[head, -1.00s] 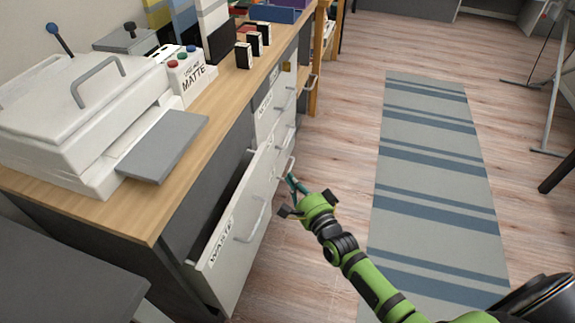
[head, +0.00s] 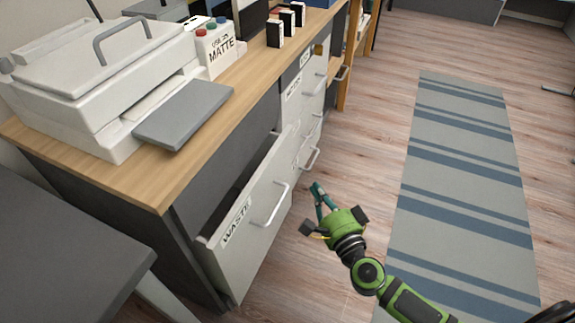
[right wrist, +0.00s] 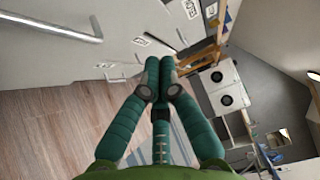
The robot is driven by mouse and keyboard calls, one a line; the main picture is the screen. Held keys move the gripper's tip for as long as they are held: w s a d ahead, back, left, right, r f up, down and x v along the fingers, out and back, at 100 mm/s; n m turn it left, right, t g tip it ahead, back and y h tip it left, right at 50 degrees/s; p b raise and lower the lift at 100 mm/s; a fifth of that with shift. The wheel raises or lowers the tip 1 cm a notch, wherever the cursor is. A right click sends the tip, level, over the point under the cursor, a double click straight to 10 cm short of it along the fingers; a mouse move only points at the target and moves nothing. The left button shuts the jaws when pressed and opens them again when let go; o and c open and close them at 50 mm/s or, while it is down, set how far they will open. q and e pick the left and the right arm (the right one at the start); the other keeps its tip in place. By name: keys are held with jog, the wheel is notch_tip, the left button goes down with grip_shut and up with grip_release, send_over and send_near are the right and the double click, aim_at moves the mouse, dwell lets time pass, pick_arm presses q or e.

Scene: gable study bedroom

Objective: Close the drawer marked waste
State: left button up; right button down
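The waste drawer (head: 238,255) stands pulled out from the cabinet below the wooden top in the head view. Its light front carries a WASTE label (head: 235,221) and a bar handle (head: 271,207), and a dark gap shows behind the front. My right gripper (head: 317,188), green with teal fingers, is to the right of the drawer front, with floor visible between them. In the right wrist view its fingertips (right wrist: 159,68) meet with nothing visible between them. A pale front with a bar handle (right wrist: 50,27) shows at the upper left there. My left gripper is out of view.
Other labelled drawers (head: 299,100) stand farther along the cabinet. A printer-like machine (head: 95,85) with a grey tray (head: 183,116) sits on the wooden top (head: 160,180). A grey surface (head: 70,235) is at the lower left. A striped rug (head: 465,190) lies on open floor at right.

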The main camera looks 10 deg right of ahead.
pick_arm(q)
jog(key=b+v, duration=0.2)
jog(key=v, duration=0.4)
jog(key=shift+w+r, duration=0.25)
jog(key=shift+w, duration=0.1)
pick_arm(e)
jog(key=shift+w+a+f, duration=0.1)
jog(key=shift+w+a, duration=0.7)
jog(key=shift+w, duration=1.25)
jog(key=shift+w+a, duration=0.75)
jog(key=shift+w, duration=1.25)
jog(key=shift+w+a+f, duration=0.1)
jog(key=shift+w+a, duration=0.7)
jog(key=shift+w, duration=1.25)
